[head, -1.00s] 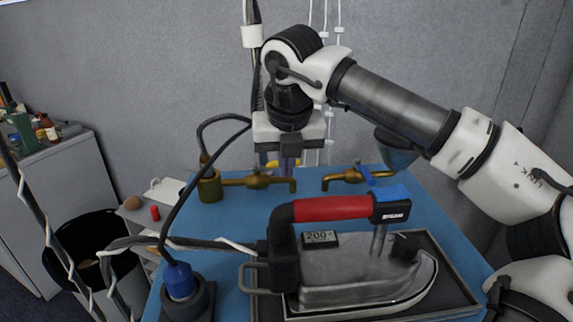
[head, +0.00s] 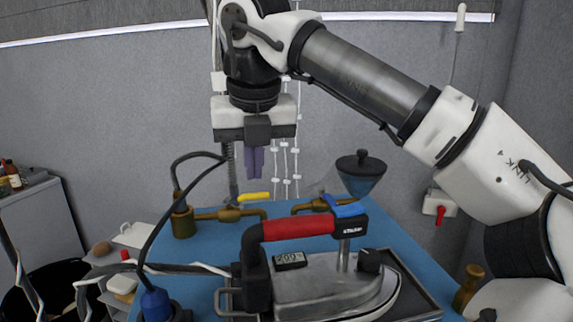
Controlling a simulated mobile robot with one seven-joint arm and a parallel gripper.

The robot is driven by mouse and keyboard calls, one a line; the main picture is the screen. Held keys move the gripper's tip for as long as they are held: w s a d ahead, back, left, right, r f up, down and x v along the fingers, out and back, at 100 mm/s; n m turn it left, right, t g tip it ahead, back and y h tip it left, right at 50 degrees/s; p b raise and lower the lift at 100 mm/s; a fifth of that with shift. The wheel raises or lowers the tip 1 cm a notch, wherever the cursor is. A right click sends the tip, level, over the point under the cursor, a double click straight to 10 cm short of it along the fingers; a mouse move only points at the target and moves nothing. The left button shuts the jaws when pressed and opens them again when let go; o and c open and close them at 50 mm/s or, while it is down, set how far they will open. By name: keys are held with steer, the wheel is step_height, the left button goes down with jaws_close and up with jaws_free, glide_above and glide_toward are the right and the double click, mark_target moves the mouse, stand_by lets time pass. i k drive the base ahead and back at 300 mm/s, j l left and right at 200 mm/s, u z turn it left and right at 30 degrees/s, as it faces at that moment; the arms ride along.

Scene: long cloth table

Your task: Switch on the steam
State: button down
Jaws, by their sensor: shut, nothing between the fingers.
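A large iron (head: 330,290) with a red handle (head: 298,229), a blue part on top and a small display (head: 290,260) stands on a dark tray at the front. Behind it are two brass valves. The left valve (head: 229,214) is near a yellow lever (head: 256,196); the right valve (head: 312,206) is partly hidden by the iron's handle. My gripper (head: 253,177) points down above the yellow lever, apart from it. Its purple fingers are together and empty.
A blue funnel-shaped vessel (head: 361,178) stands behind the iron. A wall box with a red handle (head: 439,209) is at the right. Black hoses and a cable run along the left side. The blue table (head: 212,250) has bare room left of the iron.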

mark_target(356, 209)
steer(key=k, duration=0.85)
